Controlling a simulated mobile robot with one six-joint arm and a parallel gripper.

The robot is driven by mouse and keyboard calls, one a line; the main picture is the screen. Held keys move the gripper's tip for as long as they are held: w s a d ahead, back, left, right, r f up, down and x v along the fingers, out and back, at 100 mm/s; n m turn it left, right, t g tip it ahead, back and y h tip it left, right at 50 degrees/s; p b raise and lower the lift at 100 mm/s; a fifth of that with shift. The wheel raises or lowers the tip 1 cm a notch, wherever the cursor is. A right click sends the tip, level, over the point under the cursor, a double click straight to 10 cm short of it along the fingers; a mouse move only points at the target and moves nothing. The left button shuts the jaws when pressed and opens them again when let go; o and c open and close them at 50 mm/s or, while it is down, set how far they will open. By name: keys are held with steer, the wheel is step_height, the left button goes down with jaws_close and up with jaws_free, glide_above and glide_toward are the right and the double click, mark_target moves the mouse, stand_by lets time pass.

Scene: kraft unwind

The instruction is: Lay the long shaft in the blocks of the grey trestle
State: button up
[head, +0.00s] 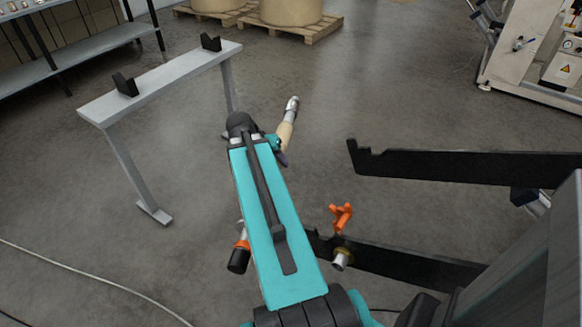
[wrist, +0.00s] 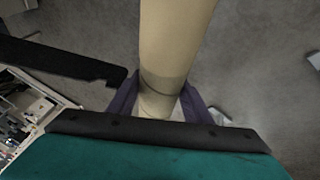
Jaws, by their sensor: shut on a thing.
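The grey trestle (head: 165,82) stands at the left in the head view, with a black notched block (head: 125,85) near its front end and another (head: 211,42) near its far end. Both blocks are empty. My gripper (head: 281,156) is to the right of the trestle, apart from it. In the wrist view its dark purple fingers (wrist: 160,103) are shut around a thick tan cylinder, the long shaft (wrist: 176,45). In the head view the shaft (head: 286,131) shows a tan length and a metal end; my arm hides its middle.
Two black notched arms (head: 450,165) reach in from the right, the lower one (head: 420,265) near an orange handle (head: 341,217). An orange and black piece (head: 240,256) shows left of my arm. Shelving (head: 75,50) is behind the trestle; pallets (head: 300,32) stand at the back. Floor between is clear.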

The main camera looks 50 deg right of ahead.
steer(key=w+a+r+n+t+p, duration=0.1)
steer(key=w+a+r+n+t, duration=0.15)
steer(key=w+a+r, duration=0.5)
steer(key=w+a+r+n+t, duration=0.1)
steer(key=w+a+r+n, duration=0.3)
steer(key=w+a, duration=0.7)
steer(key=w+a+r+n+t+y, duration=0.1)
steer(key=a+r, duration=0.4)
steer(key=a, duration=0.7)
steer(key=w+a+r+n, duration=0.1)
steer(key=a+r+n, duration=0.3)
steer(key=a, duration=0.8)
steer(key=shift+w+a+r+t+y+p, duration=0.2)
steer(key=shift+a+r+t+y+p, duration=0.15)
steer(key=shift+y+p, duration=0.1)
steer(key=shift+w, duration=0.15)
